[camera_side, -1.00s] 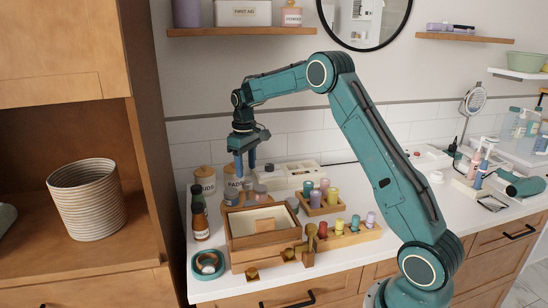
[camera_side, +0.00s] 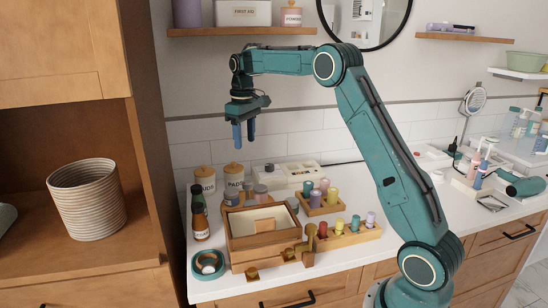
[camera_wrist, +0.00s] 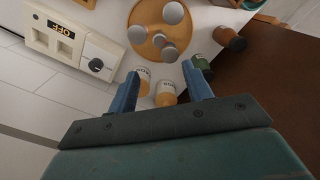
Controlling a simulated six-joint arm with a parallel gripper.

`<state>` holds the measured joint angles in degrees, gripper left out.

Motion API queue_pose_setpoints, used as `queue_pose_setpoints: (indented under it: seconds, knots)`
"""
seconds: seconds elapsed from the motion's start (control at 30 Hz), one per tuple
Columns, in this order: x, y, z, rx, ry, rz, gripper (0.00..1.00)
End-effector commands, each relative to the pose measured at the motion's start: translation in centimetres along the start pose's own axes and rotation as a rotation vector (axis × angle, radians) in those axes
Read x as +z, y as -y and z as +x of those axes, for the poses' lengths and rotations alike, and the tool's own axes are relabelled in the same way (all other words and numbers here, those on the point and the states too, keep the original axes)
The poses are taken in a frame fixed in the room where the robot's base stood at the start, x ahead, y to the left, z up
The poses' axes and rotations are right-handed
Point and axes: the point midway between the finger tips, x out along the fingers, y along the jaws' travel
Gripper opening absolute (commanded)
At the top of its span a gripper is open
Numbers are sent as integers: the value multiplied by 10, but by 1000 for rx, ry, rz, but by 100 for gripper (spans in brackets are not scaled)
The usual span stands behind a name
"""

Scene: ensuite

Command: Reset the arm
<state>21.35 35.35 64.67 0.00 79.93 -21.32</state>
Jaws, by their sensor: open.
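My gripper (camera_side: 243,134) hangs in the air above the back left of the counter, pointing down, in the side view. Its two blue fingers are apart with nothing between them. In the wrist view the open fingers (camera_wrist: 162,93) show over the counter, with jars below and beyond them. My teal arm reaches up from the lower right and bends over to the left. Below the gripper, clear of it, are a wooden-lidded jar marked PADS (camera_side: 234,178) and another lidded jar (camera_side: 205,180).
An open wooden box (camera_side: 262,226) stands at the front left of the counter (camera_side: 420,215). Racks of coloured bottles (camera_side: 348,237) are right of it. A shelf (camera_side: 240,31) and round mirror (camera_side: 365,47) are above.

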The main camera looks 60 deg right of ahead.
Motion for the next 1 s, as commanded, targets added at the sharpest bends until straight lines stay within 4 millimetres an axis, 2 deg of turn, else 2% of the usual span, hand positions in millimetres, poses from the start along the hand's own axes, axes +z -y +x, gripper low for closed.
queue_pose_setpoints:
  seconds: [0.27,0.47,0.7,1.0]
  knots:
    - [4,7,-7,4,-10,-1,50]
    - [20,27,-28,15,-43,-2,50]
    - [55,64,-59,31,-104,-3,50]
    - [110,107,-85,43,-185,-3,50]
